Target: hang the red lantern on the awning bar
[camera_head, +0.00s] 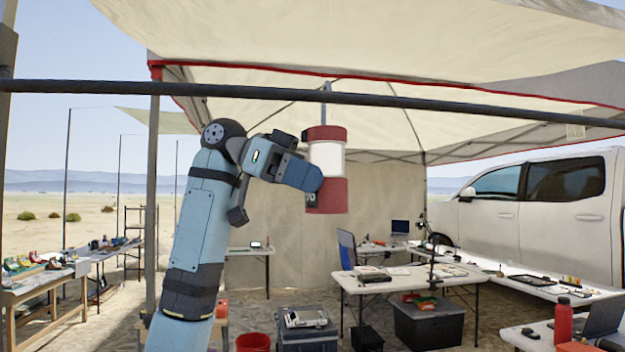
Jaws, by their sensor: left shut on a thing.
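The red lantern (328,160) has a red cap, a pale middle and a red base, and it is upright. My left gripper (309,183) comes from the left and is shut on the lantern's lower part, partly covering its left side. The dark awning bar (440,104) runs across the whole upper view, sloping slightly down to the right. The lantern's thin grey hook (326,88) rises to the bar and its top shows just above it. I cannot tell whether the hook is around the bar or only beside it. My right gripper is not in view.
A cream canopy (400,40) spreads overhead on posts. Tables (400,281) with items stand below right, and another table (40,281) stands at the left. A white pickup (560,205) is parked at the right. The bar is clear on either side of the lantern.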

